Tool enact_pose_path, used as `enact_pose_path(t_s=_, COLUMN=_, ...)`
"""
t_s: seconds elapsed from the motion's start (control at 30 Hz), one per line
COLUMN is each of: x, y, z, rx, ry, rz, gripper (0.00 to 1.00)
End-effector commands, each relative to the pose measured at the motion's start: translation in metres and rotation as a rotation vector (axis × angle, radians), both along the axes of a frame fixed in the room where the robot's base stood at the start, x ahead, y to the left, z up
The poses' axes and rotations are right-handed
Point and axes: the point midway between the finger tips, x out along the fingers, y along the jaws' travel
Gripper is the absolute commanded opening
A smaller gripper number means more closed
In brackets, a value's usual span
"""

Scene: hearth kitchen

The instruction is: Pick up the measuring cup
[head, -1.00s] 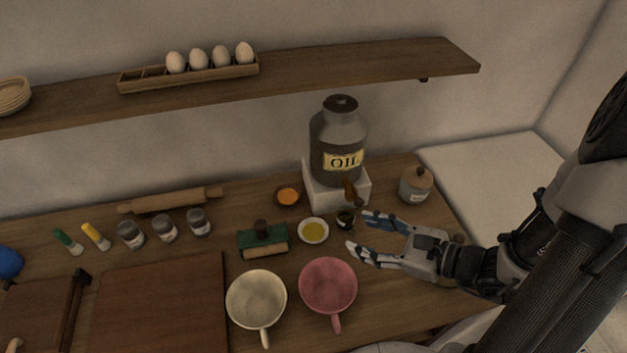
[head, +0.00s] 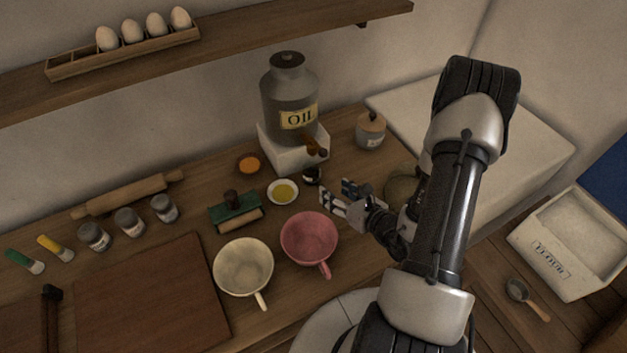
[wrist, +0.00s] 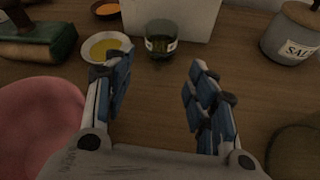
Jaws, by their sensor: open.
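A small dark glass cup, which looks like the measuring cup (head: 312,176), stands upright on the counter under the spout of the oil jar (head: 290,100). In the wrist view the cup (wrist: 161,40) has pale markings and greenish contents, and sits ahead of the gap between my fingers. My gripper (head: 335,190) is open and empty, to the right and front of the cup, apart from it. In the wrist view my gripper's (wrist: 158,64) fingers point towards the cup.
A dish of yellow oil (head: 283,191) stands left of the cup. The jar's white block (head: 292,148) is behind it. A salt pot (head: 370,131) is at right. A pink cup (head: 309,240) and a cream cup (head: 243,267) stand in front. Bare wood lies between my fingers and the cup.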

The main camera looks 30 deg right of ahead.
Motion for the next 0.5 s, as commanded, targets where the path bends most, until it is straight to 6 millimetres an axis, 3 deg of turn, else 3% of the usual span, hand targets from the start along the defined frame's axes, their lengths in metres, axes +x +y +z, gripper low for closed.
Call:
enact_pose_path(t_s=0.1, x=0.018, y=0.004, z=-0.008, rx=-0.001, ry=-0.002, rz=0.004, gripper=0.52)
enact_pose_path(t_s=0.37, x=0.036, y=0.005, z=-0.015, rx=-0.001, ry=-0.003, rz=0.002, gripper=0.52)
enact_pose_path(t_s=0.5, x=0.056, y=0.008, z=-0.023, rx=-0.002, ry=-0.003, rz=0.005, gripper=0.52)
